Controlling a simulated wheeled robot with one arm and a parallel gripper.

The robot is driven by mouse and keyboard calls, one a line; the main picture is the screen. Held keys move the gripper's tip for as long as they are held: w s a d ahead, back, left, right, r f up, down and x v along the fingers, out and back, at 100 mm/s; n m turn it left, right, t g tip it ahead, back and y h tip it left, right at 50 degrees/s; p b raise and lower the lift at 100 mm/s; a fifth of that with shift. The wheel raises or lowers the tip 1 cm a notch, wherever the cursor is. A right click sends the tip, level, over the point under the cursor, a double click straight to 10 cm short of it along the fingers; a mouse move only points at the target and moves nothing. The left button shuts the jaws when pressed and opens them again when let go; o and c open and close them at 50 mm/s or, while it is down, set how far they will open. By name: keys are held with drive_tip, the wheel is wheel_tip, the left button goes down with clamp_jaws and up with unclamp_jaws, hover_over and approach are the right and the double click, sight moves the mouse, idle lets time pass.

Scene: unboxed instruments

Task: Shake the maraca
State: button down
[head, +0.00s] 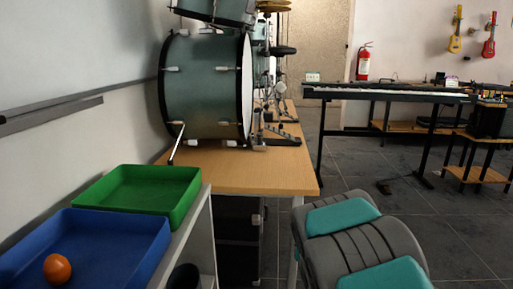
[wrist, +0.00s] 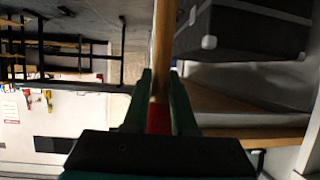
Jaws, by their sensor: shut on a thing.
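In the wrist view, my gripper (wrist: 160,76) is shut on a long wooden stick with a red lower part, which I take to be the maraca (wrist: 163,45). The stick runs up between the two green fingers and out of the top of the picture. The red part sits low between the fingers. No rounded maraca head shows in this view. In the head view, my arm is at the lower right, and neither the gripper nor the held maraca can be seen.
A blue tray (head: 115,225) holding an orange rounded object (head: 57,268) stands at lower left, beside an empty green tray (head: 135,174). A drum (head: 205,88) stands on a wooden table (head: 235,172). A keyboard (head: 385,95) is at right. Grey floor lies open between.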

wheel_tip(320, 180, up, 5)
drive_tip(key=shift+r, duration=0.2)
wheel_tip(320, 180, down, 6)
drive_tip(key=shift+f, duration=0.1)
drive_tip(key=shift+r, duration=3.15)
wheel_tip(320, 180, down, 6)
drive_tip(key=shift+f, duration=0.1)
drive_tip(key=shift+r, duration=0.25)
